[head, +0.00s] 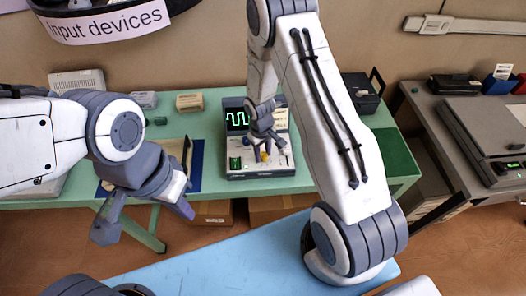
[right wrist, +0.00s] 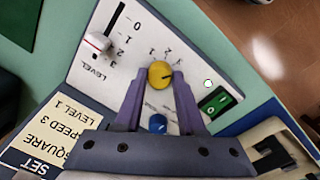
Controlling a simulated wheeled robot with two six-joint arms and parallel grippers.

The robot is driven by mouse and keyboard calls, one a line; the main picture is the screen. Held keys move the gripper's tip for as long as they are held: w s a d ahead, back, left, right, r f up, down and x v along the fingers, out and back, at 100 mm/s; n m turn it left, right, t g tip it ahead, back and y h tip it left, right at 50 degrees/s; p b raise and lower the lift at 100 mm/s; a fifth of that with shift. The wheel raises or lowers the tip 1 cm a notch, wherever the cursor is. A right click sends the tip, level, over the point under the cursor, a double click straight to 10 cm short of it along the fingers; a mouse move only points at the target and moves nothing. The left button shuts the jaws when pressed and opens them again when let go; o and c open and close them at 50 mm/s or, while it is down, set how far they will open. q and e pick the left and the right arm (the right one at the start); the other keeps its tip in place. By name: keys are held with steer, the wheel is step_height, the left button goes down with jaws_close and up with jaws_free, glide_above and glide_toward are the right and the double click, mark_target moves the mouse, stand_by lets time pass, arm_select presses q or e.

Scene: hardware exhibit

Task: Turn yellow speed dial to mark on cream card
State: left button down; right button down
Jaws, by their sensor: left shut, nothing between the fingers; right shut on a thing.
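The yellow speed dial (right wrist: 160,74) sits on the panel of a box-shaped instrument (head: 262,170). My right gripper (right wrist: 160,82) is shut on the dial, one finger on each side. A dark pointer line shows on the dial; the mark it meets is too small to read surely. The cream card (right wrist: 44,140) reads SET, SQUARE, SPEED 3, LEVEL 1. In the head view the card (head: 281,118) stands beside the screen (head: 237,118), which shows a green square wave. My left gripper (head: 183,207) is shut and empty, in front of the green table.
Near the dial are a blue knob (right wrist: 157,123), a LEVEL slider (right wrist: 97,42) and a lit green switch (right wrist: 215,102). The green table (head: 220,186) also holds a dark blue mat (head: 195,165) and small boxes (head: 190,102). A grey bench (head: 435,125) stands at right.

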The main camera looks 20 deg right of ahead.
mark_target(262, 156)
steer(key=shift+n, duration=0.9)
steer(key=c, duration=0.5)
jaws_free()
steer(key=shift+r, duration=0.15)
steer(key=shift+s+a+r+b, duration=0.15)
steer(key=shift+r+b, duration=0.1)
steer(key=shift+r, duration=2.3)
steer(key=shift+w+a+r+b, duration=0.15)
steer(key=shift+r+b, duration=0.1)
steer(key=shift+r, duration=2.3)
steer(key=shift+s, duration=0.1)
